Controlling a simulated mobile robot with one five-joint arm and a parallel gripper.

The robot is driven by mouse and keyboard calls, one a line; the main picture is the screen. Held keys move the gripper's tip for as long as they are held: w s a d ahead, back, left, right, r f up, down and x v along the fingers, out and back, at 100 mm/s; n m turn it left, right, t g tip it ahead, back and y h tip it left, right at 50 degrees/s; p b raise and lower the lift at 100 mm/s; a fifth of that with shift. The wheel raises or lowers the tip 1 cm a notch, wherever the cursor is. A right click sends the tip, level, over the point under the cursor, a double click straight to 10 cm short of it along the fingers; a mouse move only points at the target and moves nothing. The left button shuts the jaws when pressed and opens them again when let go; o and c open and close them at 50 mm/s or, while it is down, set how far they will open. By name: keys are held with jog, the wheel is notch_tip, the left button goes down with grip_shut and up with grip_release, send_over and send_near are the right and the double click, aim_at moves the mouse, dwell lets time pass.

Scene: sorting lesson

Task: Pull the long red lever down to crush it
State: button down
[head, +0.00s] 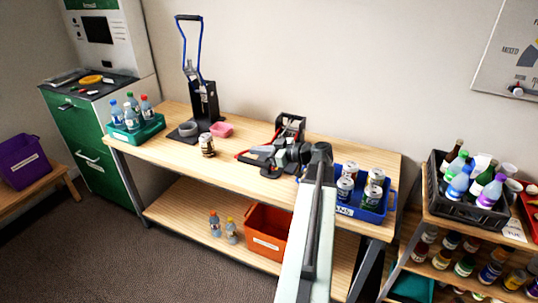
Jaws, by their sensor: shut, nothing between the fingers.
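A low black press (291,122) stands at the back of the wooden bench, just behind my gripper. A thin red lever (243,155) slants down to the left from it, partly hidden by my gripper. My gripper (262,158) reaches left over the bench beside the lever, its fingers shut with nothing seen between them. I cannot tell whether it touches the lever. I cannot see whether anything sits inside the press.
A tall press with a blue handle (188,50) stands at the back left. A green tray of bottles (136,135) is at the left end. A pink bowl (222,130) sits mid-bench. A blue crate of cans (383,211) is right of my arm. An orange bin (265,243) is below.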

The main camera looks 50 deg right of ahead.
notch_tip(320, 180, down, 3)
jog(key=shift+s+d+f+b, duration=0.1)
jog(key=shift+d+f+b, duration=0.05)
jog(key=shift+b, duration=0.75)
jog(key=f+b, duration=0.3)
jog(key=a+f+b, duration=0.1)
jog(key=shift+s+f+b, duration=0.2)
jog(key=shift+f+b, duration=0.15)
jog(key=shift+r, duration=0.1)
notch_tip(320, 180, up, 5)
jog(key=p, duration=0.7)
send_near(259, 162)
jog(key=shift+s+a+r, duration=0.2)
jog(key=shift+a+r, duration=0.55)
jog(key=shift+a, duration=0.15)
